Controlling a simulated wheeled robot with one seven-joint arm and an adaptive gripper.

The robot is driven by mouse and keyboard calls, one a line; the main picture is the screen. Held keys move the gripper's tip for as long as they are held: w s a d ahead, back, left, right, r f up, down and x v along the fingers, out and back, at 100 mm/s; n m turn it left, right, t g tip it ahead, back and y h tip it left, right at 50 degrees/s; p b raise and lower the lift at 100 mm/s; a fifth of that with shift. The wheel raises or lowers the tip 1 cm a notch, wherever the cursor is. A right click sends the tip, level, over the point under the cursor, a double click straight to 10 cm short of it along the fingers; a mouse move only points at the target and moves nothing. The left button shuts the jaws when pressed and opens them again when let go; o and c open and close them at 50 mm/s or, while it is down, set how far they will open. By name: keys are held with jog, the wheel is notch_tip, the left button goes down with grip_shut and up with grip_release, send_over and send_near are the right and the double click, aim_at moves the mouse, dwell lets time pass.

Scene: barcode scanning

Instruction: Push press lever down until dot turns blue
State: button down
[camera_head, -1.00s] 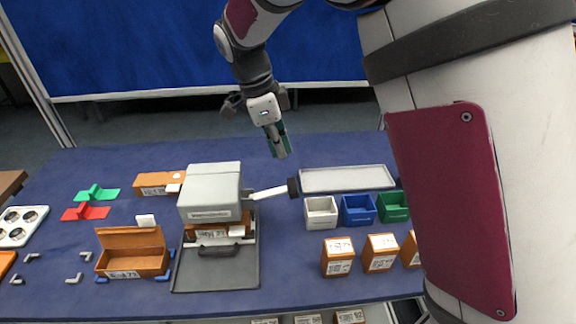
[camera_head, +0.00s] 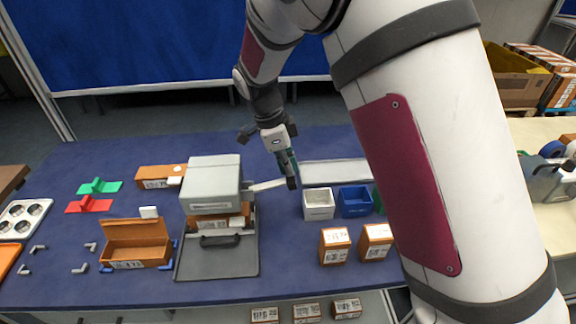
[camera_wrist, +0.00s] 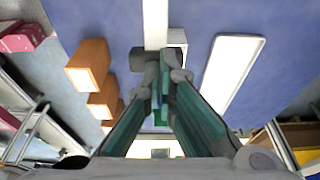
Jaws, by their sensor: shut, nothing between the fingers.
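The grey press (camera_head: 212,182) stands left of centre on the blue table, over an orange box (camera_head: 220,222) with a label. Its white lever (camera_head: 264,186) sticks out to the right, close to level and slightly raised at the end. My gripper (camera_head: 291,182) is shut and empty, pointing down at the lever's outer end and covering its knob in the head view. In the wrist view, the white lever (camera_wrist: 155,22) runs to the fingertips (camera_wrist: 166,72), with the dark knob (camera_wrist: 137,60) beside them. I cannot tell whether they touch. I cannot make out the dot's colour.
A white bin (camera_head: 318,206) and a blue bin (camera_head: 355,203) stand right of the lever, with a pale tray (camera_head: 335,172) behind. Orange boxes (camera_head: 334,246) stand in front of the bins. An open orange box (camera_head: 135,248) sits left of the press.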

jog(key=shift+d, duration=0.1)
jog(key=shift+d+f+y+b, duration=0.15)
jog(key=shift+d+f+y, duration=0.2)
jog(key=shift+f+y, duration=0.3)
jog(key=shift+d+f+y+b, duration=0.15)
jog(key=shift+d+f+y, duration=0.2)
jog(key=shift+f+y, duration=0.25)
jog(key=shift+s+d+f+y+b, duration=0.15)
jog(key=shift+f+y+b, duration=0.75)
jog(key=shift+f, duration=1.1)
jog(key=shift+s+d+f+y+b, duration=0.15)
jog(key=shift+f+y+b, duration=0.7)
jog(key=shift+f, duration=1.15)
jog(key=shift+w, duration=0.1)
jog(key=d+p+v, duration=0.2)
jog(key=v, duration=1.3)
jog(key=shift+w+d+f, duration=0.2)
jog(key=shift+w+f, duration=0.2)
jog(key=shift+w, duration=0.05)
